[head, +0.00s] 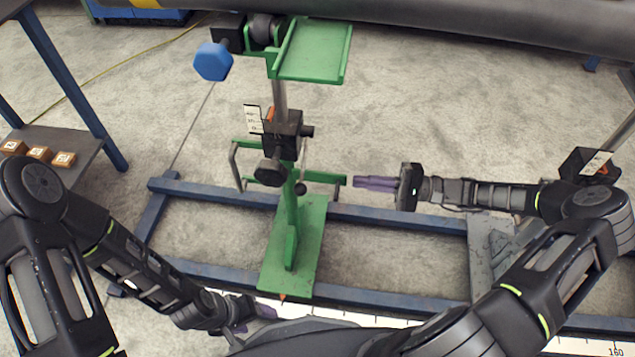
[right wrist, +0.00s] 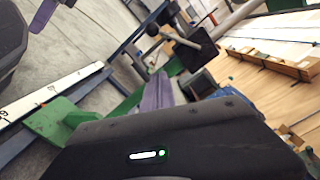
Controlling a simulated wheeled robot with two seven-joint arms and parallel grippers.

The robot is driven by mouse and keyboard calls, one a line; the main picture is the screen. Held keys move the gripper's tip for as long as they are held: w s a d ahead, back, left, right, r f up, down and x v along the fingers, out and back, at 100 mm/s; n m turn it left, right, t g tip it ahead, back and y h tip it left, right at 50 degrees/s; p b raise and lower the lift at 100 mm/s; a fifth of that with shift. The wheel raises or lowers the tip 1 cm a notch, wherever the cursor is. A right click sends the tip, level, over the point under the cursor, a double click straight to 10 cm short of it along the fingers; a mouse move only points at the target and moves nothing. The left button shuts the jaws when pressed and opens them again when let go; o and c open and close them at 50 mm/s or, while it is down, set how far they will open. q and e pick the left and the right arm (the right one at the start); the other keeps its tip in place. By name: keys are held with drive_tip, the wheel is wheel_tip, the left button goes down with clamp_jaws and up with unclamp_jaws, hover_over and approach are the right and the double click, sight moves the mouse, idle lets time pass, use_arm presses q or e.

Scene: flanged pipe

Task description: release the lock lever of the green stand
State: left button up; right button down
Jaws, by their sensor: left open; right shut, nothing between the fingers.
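The green stand (head: 289,225) stands upright in the middle of the head view, with a black clamp block (head: 284,135) on its post. A thin lock lever with a black ball end (head: 300,187) hangs down below the block's right side. A larger black knob (head: 270,172) sits to its left. My right gripper (head: 356,182) is shut and empty, to the right of the lever and apart from it, with purple fingers pointing left. The right wrist view shows its fingers (right wrist: 156,95) partly. My left gripper (head: 268,312) is open near the bottom edge, below the stand's base, partly hidden.
A grey pipe (head: 460,28) crosses the top, behind the stand's green upper plate (head: 315,50). A blue hexagonal knob (head: 213,62) sticks out at upper left. Blue floor rails (head: 390,215) run past the base. A side table (head: 60,145) at left holds several small blocks.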

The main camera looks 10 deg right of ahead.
sight(322, 179)
drive_tip(key=shift+a, duration=0.1)
drive_tip(key=b+x, duration=0.1)
drive_tip(key=x, duration=0.9)
drive_tip(key=shift+f+b, duration=0.1)
drive_tip(key=shift+b, duration=0.3)
drive_tip(key=shift+s+a+r, duration=0.45)
drive_tip(key=shift+s+r, duration=0.05)
drive_tip(key=shift+s, duration=0.2)
drive_tip(key=shift+s+a+r, duration=0.5)
drive_tip(key=shift+s, duration=0.25)
drive_tip(key=shift+r, duration=0.1)
wheel_tip(322, 179, up, 12)
drive_tip(key=s+m+p, duration=0.2)
drive_tip(key=m+p, duration=0.9)
drive_tip(key=p, duration=0.7)
drive_tip(key=shift+a+t, duration=0.4)
drive_tip(key=shift+a, duration=0.1)
